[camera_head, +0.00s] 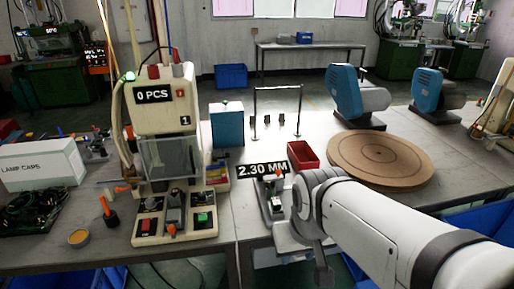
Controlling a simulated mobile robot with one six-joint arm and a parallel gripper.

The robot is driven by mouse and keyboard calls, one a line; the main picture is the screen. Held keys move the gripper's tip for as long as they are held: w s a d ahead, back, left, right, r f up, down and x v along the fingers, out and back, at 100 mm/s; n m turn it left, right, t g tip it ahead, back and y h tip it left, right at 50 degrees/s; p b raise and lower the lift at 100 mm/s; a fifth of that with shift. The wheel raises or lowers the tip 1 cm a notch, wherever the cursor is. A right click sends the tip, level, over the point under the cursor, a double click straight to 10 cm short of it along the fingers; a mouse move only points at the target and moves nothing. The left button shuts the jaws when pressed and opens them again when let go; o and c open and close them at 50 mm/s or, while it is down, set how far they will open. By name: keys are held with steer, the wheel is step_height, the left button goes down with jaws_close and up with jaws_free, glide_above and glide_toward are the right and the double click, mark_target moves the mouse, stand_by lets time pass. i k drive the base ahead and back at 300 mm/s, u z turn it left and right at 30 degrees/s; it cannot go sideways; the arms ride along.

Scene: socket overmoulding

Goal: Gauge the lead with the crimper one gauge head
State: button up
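Crimper one (163,105), a beige machine with a "1" label and a "0 PCS" display, stands on the table at left centre. A small grey gauge device (272,200) stands to its right, under a black "2.30 MM" sign (263,170). I take this for the gauge head. My gripper (293,240) is at the end of my white arm, close beside the gauge on its right and front side. My wrist hides part of the gauge and most of the fingers. I cannot make out a lead or whether the gripper holds one.
A red bin (302,156) and a round brown turntable (380,158) lie behind my arm. A teal box (227,126) and a thin black frame (278,88) stand behind the gauge. A "LAMP CAPS" box (45,165) and an orange-handled tool (108,212) are at left.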

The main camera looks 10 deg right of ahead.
mark_target(277, 180)
steer(key=z, duration=0.05)
steer(key=i, duration=0.95)
steer(key=u, duration=0.05)
